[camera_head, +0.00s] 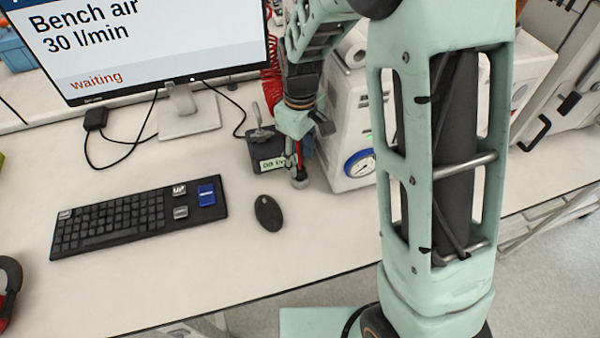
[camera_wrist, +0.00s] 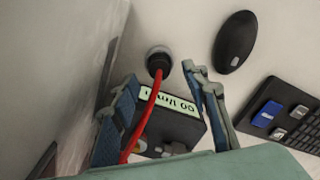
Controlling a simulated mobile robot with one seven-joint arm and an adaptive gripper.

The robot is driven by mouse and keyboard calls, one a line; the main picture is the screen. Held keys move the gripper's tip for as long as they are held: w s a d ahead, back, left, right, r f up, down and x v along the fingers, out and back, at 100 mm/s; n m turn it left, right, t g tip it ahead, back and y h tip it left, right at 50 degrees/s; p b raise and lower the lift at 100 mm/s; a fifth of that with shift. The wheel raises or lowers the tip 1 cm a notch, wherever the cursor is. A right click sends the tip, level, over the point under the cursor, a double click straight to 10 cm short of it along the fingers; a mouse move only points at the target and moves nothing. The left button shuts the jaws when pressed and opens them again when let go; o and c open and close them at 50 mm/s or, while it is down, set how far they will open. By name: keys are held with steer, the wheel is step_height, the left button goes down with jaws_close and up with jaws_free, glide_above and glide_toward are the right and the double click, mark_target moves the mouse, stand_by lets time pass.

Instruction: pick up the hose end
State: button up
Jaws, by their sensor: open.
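The hose end is a round grey fitting with a dark collar. In the wrist view the hose end (camera_wrist: 158,58) lies between and slightly beyond the fingertips, with a red hose (camera_wrist: 142,128) running from it back toward my gripper. In the head view the hose end (camera_head: 299,181) is low by the bench top, beside the white unit. My gripper (camera_wrist: 160,76) is open, its fingers on either side of the hose, with visible gaps. In the head view the fingers are partly hidden and small, so contact is unclear.
A black labelled block (camera_head: 265,150) stands just left of the hose end. A white unit with a blue-rimmed gauge (camera_head: 359,163) stands close on the right. A mouse (camera_head: 268,213) and keyboard (camera_head: 140,217) lie in front and left. A monitor (camera_head: 140,45) stands behind.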

mark_target(300, 168)
steer(key=shift+f, duration=1.95)
steer(key=shift+c, duration=0.7)
jaws_close()
